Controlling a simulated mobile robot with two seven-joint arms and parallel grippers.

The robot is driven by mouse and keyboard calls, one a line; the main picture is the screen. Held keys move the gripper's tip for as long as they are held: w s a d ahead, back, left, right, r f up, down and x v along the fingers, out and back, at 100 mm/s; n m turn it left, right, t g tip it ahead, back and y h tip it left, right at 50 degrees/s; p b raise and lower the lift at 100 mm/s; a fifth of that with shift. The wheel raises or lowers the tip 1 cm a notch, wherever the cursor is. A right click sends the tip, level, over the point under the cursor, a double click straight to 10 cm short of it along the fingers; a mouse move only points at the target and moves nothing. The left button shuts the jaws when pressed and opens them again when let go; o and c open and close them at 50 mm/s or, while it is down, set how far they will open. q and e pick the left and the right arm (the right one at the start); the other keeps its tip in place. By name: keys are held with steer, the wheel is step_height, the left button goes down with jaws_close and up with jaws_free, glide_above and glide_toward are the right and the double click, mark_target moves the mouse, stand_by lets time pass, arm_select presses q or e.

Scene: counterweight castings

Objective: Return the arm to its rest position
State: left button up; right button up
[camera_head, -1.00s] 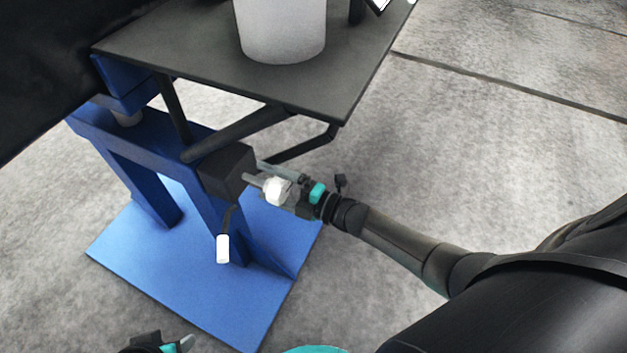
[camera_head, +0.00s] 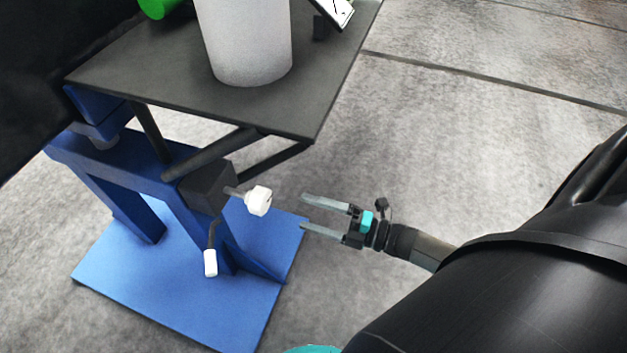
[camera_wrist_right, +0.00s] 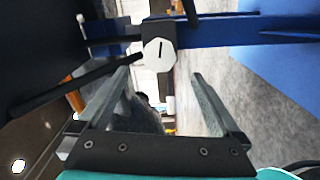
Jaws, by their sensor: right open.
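My right gripper (camera_head: 322,214) is open and empty in the head view. It is to the right of a white knob (camera_head: 258,200) on a dark box (camera_head: 207,186) under the tabletop, with a clear gap between them. In the right wrist view the open fingers (camera_wrist_right: 160,100) frame the space below the white knob (camera_wrist_right: 158,54), which has a dark slot mark. My left gripper is not in view.
A blue stand (camera_head: 130,175) with a blue base plate (camera_head: 165,290) carries a dark tabletop (camera_head: 150,75). On top are a light grey cylinder (camera_head: 245,40) and a green object (camera_head: 158,7). A white-ended lever (camera_head: 210,263) hangs below the box. Floor to the right is clear.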

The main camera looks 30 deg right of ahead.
stand_by(0.4)
step_height(320, 180, down, 5)
steer(key=w+m+h, duration=0.2)
steer(key=m+h, duration=0.5)
steer(key=m, duration=0.2)
steer(key=s+a+f+m+g+h, duration=0.3)
steer(key=s+f+m+g+h, duration=0.15)
steer(key=s+m+g, duration=0.35)
arm_select(q)
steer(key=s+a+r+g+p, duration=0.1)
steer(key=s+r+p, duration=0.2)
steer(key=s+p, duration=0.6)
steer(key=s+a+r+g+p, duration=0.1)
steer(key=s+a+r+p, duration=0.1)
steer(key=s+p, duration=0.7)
steer(key=p, duration=0.8)
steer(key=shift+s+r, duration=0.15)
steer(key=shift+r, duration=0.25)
arm_select(e)
steer(key=s+r+m+g, duration=0.2)
steer(key=s, duration=1)
steer(key=s+r+m+g, duration=0.2)
steer(key=s+r+g, duration=0.1)
steer(key=s, duration=0.9)
steer(key=shift+s+d+r, duration=0.2)
steer(key=shift+s+d, duration=0.05)
steer(key=shift+s, duration=0.15)
